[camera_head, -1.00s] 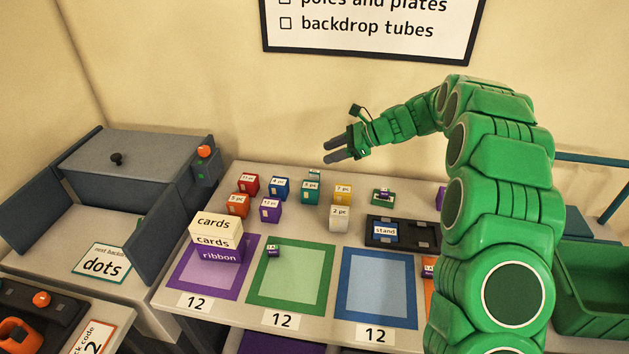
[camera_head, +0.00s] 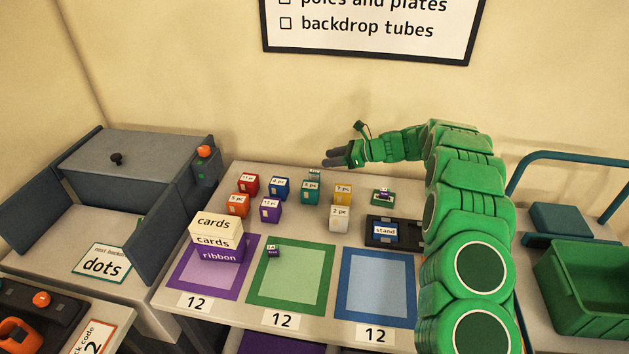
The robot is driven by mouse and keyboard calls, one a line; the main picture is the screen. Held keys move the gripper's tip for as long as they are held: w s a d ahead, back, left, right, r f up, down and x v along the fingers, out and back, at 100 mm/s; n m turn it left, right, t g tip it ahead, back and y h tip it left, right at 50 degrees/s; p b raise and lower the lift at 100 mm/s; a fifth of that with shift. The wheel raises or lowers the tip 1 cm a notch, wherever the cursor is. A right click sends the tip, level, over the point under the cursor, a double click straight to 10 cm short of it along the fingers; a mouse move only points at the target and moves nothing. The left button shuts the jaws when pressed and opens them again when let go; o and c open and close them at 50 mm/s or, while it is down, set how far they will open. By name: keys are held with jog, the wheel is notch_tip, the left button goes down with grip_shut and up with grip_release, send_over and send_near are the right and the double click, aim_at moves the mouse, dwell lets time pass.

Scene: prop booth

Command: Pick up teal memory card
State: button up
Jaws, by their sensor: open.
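A teal labelled block (camera_head: 311,194) stands in the back row of small blocks on the table. Just behind it is a smaller teal piece with a white label (camera_head: 314,174); it is too small to tell whether this is the memory card. My gripper (camera_head: 328,160) is open and empty, fingers pointing left, above the back of the table near these teal pieces. The gap between its fingers is hard to see from here.
Red (camera_head: 249,184), blue (camera_head: 279,188), yellow (camera_head: 343,194), orange (camera_head: 238,206), purple (camera_head: 270,210) and white (camera_head: 339,219) blocks stand close around. A green piece (camera_head: 383,198) and black stand tray (camera_head: 383,241) lie to the right. Stacked boxes (camera_head: 217,224) stand front left.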

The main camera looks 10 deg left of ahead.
aim_at(316, 171)
notch_tip(316, 171, down, 4)
jog(key=shift+f, duration=0.25)
jog(key=shift+x, duration=2.5)
grip_shut()
